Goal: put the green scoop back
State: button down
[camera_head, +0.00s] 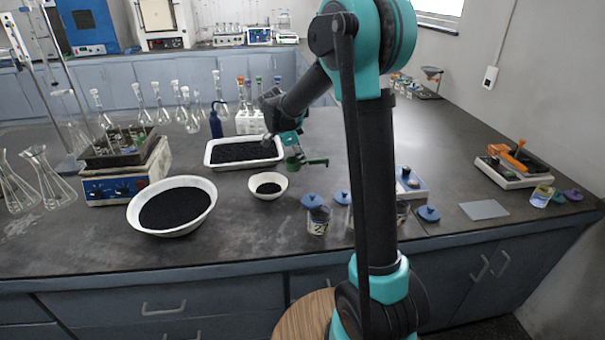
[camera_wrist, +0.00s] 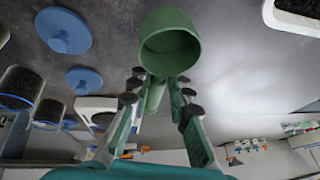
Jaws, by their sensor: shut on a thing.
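The green scoop (camera_head: 293,163) is held in the air above the bench, just right of the white tray and above the small white bowl. My gripper (camera_head: 291,143) points down and is shut on it. In the wrist view, the scoop's round cup (camera_wrist: 170,48) opens toward the camera and its visible inside is plain green. Its handle lies between the fingers of my gripper (camera_wrist: 160,86). Part of the handle is hidden behind the fingers.
The white tray (camera_head: 211,163) and the small bowl (camera_head: 268,195) hold black grains, as does the large bowl (camera_head: 134,215). A scale (camera_head: 121,189) and flasks (camera_head: 45,178) are left.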

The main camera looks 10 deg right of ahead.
aim_at(299, 167)
jog(key=shift+f, duration=3.05)
jog(key=c, duration=1.4)
grip_release()
jog(key=shift+r, duration=0.1)
jog(key=v, duration=1.2)
